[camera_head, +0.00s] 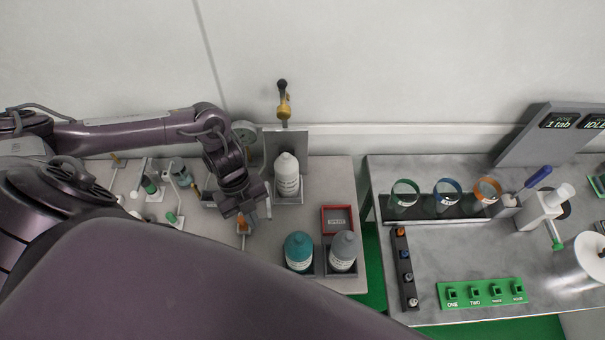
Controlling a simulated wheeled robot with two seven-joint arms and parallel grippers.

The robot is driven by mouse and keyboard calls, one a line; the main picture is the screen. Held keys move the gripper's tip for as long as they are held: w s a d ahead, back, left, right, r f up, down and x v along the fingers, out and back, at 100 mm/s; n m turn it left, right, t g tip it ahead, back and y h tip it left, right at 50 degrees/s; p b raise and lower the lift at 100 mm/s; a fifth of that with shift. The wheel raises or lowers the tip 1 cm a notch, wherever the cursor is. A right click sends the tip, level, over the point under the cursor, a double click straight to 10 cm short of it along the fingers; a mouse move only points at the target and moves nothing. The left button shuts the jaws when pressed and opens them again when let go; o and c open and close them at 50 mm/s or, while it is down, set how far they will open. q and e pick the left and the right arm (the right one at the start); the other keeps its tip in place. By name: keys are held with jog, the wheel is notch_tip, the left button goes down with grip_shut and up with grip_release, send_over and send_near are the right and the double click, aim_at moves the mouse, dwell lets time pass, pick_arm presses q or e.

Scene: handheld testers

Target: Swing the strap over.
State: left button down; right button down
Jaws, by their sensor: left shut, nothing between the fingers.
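My left gripper (243,213) reaches down over the left bench (240,265), its fingers shut and empty. An orange-tipped small item (243,227) stands right below the fingers; I cannot tell whether they touch it. Several small stands with green parts, such as one with a green knob (172,216), are left of the gripper. Which part is the strap I cannot tell at this size. My right gripper is out of view.
A white bottle (287,180) stands right of the gripper, below a brass valve (284,107). A teal bottle (299,252), a grey bottle (343,252) and a red tray (350,219) are nearer the front. The right bench (420,235) holds coloured rings and a green board (483,293).

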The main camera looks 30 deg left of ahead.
pick_arm(q)
jog(key=shift+a+m, duration=0.3)
jog(key=shift+a, duration=0.1)
jog(key=shift+s+a, duration=0.2)
jog(key=shift+a, duration=0.45)
jog(key=shift+w, duration=0.1)
